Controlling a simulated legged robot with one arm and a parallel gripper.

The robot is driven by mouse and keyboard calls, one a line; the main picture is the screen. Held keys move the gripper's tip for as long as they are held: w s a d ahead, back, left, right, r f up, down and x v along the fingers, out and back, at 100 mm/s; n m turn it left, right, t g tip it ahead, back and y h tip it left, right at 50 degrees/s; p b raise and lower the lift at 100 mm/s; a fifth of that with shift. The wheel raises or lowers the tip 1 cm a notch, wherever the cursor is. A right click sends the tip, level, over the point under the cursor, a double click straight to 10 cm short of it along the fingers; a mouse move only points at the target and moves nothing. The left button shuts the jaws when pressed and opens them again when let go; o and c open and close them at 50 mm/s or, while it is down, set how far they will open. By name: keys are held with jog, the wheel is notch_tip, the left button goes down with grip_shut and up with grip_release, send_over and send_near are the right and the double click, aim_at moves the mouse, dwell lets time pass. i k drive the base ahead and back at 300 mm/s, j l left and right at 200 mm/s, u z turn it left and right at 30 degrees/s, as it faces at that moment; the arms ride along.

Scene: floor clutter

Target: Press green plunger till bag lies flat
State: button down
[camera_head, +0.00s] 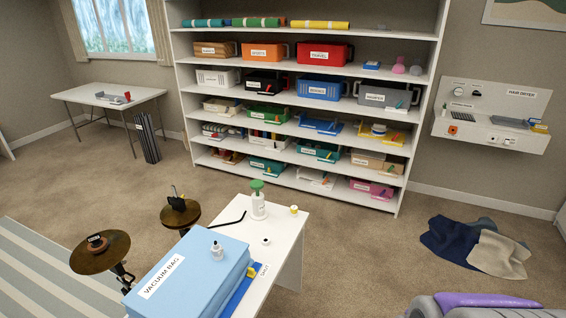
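A thick light-blue block labelled VACUUM BAG (205,270) lies at the near left end of the white table, in the lower middle of the view. It looks full and raised, not flat. A white pump with a green plunger (257,187) stands upright on the table behind the bag. The green knob is at the top, above the white body. A black hose (229,221) runs between the pump's area and the bag. My gripper is not recognisable in view.
The white table (283,232) also holds small white-and-yellow items and a blue strip. A loaded shelf (308,112) stands behind. Clothes (475,245) lie on the right; a grey-and-purple object (480,303) is nearest. Carpet is clear between table and shelf.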

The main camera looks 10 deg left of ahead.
aim_at(257, 185)
jog(key=i+l, duration=0.1)
jog(key=i, duration=1.4)
jog(key=i+j, duration=0.45)
jog(key=j, duration=0.15)
jog(key=j+u, duration=0.05)
